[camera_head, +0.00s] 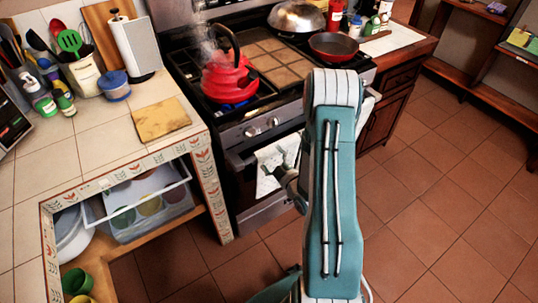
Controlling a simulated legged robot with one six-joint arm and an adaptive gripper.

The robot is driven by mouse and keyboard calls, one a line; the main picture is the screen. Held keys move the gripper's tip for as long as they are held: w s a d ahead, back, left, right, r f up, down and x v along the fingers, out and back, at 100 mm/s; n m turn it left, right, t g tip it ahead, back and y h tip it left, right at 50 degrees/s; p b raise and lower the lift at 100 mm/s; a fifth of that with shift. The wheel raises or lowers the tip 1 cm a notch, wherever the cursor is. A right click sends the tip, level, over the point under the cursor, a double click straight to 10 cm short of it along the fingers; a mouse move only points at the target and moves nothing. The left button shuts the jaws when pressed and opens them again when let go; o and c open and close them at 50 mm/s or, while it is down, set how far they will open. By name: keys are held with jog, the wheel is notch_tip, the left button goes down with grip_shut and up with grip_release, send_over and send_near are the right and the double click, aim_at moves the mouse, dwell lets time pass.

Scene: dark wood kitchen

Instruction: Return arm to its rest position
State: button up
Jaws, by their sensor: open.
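My arm rises from the bottom of the view, right of the middle, its teal link upright in front of the stove. My gripper (275,168) is small and partly hidden behind that link; it sticks out to the left at about the oven door's height. Its jaws are open, and I see nothing held in them. In the picture it overlaps a white towel (268,185) hanging on the oven front; I cannot tell whether they touch.
A red kettle (230,80) steams on the stove (262,105). A dark pan (333,47) and a lidded pot (297,16) stand behind. The tiled counter (45,165) at left holds utensils and a paper towel roll (135,45). The tiled floor (445,205) at right is clear.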

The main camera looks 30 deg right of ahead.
dwell(0.3)
jog(key=w+a+r+m+g+h, duration=0.1)
jog(key=a+r+m+g, duration=0.15)
jog(key=r, duration=0.65)
jog(key=a+r+m+g+h, duration=0.1)
jog(key=a+r+g+h, duration=0.2)
jog(key=r, duration=0.6)
jog(key=s+a+r+m+g+y, duration=0.1)
jog(key=s+a+r+m+g, duration=0.1)
jog(key=s, duration=0.5)
jog(key=s+a+r+m+g+y, duration=0.1)
jog(key=s+a+r+m+g, duration=0.1)
jog(key=s+a+r, duration=0.2)
jog(key=s+a+r+m+g+y, duration=0.1)
jog(key=s+a, duration=0.5)
jog(key=s, duration=0.6)
notch_tip(320, 180, up, 3)
jog(key=shift+s+a+f+m+g, duration=0.2)
jog(key=shift+m+g, duration=0.25)
jog(key=shift+g, duration=0.5)
